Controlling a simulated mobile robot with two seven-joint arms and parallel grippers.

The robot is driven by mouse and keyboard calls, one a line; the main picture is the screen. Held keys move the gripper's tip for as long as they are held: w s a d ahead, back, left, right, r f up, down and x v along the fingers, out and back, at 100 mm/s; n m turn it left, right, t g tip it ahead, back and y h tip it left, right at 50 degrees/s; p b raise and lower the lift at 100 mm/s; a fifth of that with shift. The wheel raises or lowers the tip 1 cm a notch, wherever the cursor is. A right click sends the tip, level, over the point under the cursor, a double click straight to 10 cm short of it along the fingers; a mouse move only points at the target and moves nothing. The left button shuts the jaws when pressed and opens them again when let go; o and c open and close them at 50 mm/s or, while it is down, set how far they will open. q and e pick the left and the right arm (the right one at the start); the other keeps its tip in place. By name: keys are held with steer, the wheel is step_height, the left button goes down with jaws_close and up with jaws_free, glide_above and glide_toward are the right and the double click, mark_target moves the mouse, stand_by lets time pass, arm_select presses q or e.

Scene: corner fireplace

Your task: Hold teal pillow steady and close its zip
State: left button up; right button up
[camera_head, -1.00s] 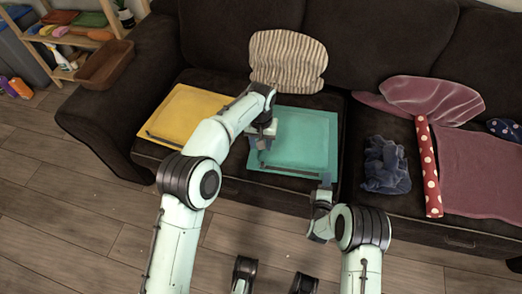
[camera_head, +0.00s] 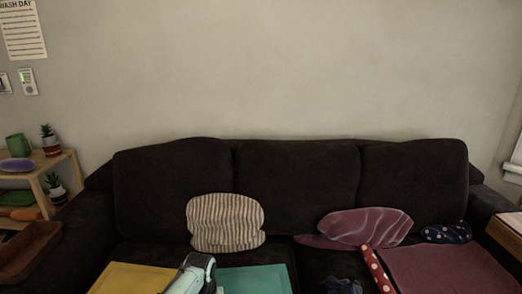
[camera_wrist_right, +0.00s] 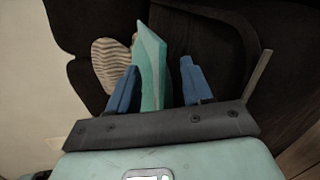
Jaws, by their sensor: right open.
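The teal pillow (camera_head: 258,280) lies on the sofa seat at the bottom edge of the head view, and only its back part shows. Its zip is not visible. In the right wrist view the teal pillow (camera_wrist_right: 151,62) shows as a slanted slab between the blue fingers of my right gripper (camera_wrist_right: 160,65). That gripper is open, with a clear gap between the pillow and the right-hand finger. The pillow appears close to the left-hand finger; I cannot tell whether they touch.
A striped cushion (camera_head: 226,222) leans on the dark sofa's backrest (camera_head: 296,185) behind the teal pillow. A yellow pillow (camera_head: 132,279) lies to the left. Maroon fabric (camera_head: 445,268), a red dotted roll (camera_head: 376,268) and a dark blue cloth (camera_head: 342,286) lie to the right.

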steer(key=shift+o, duration=0.3)
steer(key=o, duration=0.5)
steer(key=shift+s, duration=0.1)
